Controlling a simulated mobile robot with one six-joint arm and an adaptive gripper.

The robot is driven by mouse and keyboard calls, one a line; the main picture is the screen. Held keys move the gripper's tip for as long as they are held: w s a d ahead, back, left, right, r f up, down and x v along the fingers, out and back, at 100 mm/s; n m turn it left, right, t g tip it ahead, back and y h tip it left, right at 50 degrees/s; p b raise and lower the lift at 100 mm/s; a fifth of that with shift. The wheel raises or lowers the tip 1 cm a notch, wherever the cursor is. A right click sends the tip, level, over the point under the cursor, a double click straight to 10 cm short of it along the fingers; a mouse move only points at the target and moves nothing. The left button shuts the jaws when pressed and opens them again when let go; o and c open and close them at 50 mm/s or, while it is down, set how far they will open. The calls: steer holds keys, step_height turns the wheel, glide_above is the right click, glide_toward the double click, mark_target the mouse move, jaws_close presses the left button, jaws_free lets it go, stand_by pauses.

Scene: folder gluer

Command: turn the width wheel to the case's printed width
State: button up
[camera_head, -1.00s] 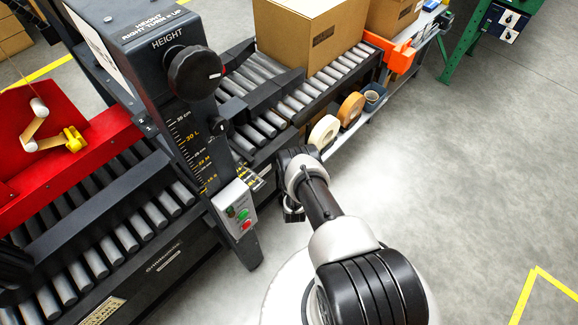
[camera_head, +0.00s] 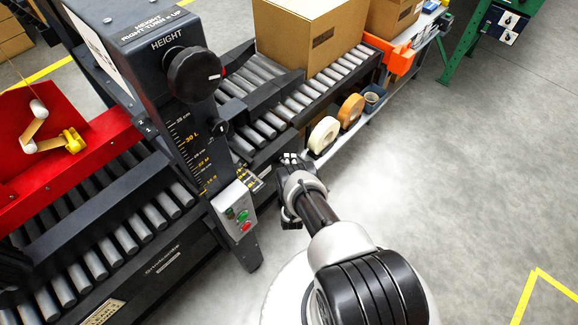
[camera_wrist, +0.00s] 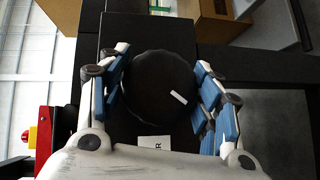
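A round black wheel (camera_wrist: 158,84) with a white pointer mark fills the middle of the wrist view. The pointer slants toward the lower right. My gripper (camera_wrist: 163,92) has its blue-padded fingers spread on both sides of the wheel; I cannot tell whether they touch its rim. In the head view my gripper (camera_head: 287,195) is beside the machine's side, right of the button box, and the wheel in front of it is hidden. A cardboard case (camera_head: 308,35) stands on the rollers at the back; its print is too small to read.
The HEIGHT knob (camera_head: 194,74) sits on the post above a scale (camera_head: 190,155). A button box (camera_head: 236,210) is left of my gripper. Tape rolls (camera_head: 323,134) lie on a shelf behind it. The floor (camera_head: 470,190) at right is clear.

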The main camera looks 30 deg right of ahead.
steer(key=o, duration=0.4)
steer(key=shift+o, duration=0.2)
steer(key=shift+s, duration=0.1)
steer(key=v, duration=1.1)
steer(key=shift+s, duration=0.4)
steer(key=shift+a, duration=0.1)
